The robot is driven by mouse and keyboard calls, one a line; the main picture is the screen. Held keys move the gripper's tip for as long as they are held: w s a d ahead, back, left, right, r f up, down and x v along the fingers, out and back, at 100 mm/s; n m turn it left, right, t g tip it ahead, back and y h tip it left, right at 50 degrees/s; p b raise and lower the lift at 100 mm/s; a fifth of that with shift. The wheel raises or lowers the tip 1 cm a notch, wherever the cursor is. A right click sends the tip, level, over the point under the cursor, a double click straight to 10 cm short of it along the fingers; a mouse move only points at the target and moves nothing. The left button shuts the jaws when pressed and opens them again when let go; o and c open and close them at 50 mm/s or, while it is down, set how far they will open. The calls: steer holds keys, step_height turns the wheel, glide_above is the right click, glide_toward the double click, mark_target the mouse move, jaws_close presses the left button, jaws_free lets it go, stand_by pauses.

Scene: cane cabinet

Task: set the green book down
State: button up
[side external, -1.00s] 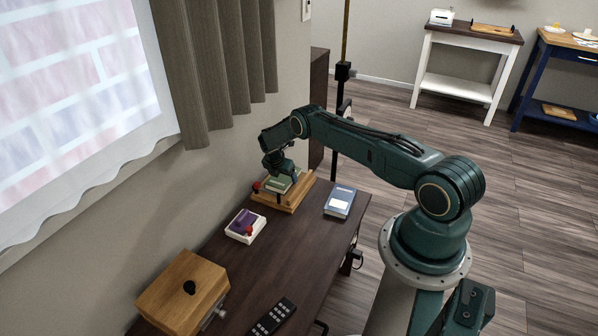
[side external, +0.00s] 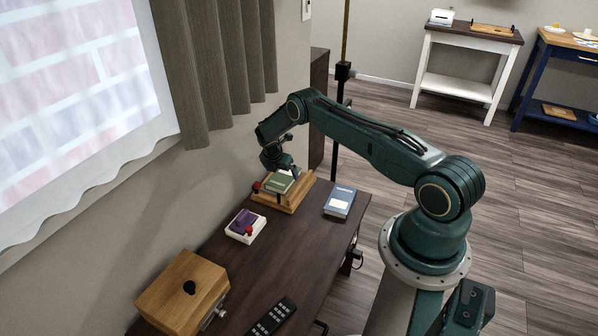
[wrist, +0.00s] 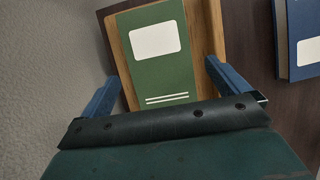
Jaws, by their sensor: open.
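The green book (side external: 279,183) lies flat on a wooden stand (side external: 298,200) at the far end of the dark cabinet top. In the wrist view the green book (wrist: 160,72) shows its white label and white stripes, with the wood of the stand (wrist: 201,40) around it. My gripper (side external: 281,168) is just above the book. In the wrist view my gripper's blue fingers (wrist: 158,80) are spread wide on either side of the book, apart from it, with nothing held.
A blue book (side external: 340,201) lies right of the stand. A white tray (side external: 258,233) holding a purple item, a wooden box (side external: 184,291) and a black remote (side external: 271,316) are nearer. The wall and curtain (side external: 215,70) border the left side.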

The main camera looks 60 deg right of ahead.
steer(key=v, duration=0.9)
stand_by(0.6)
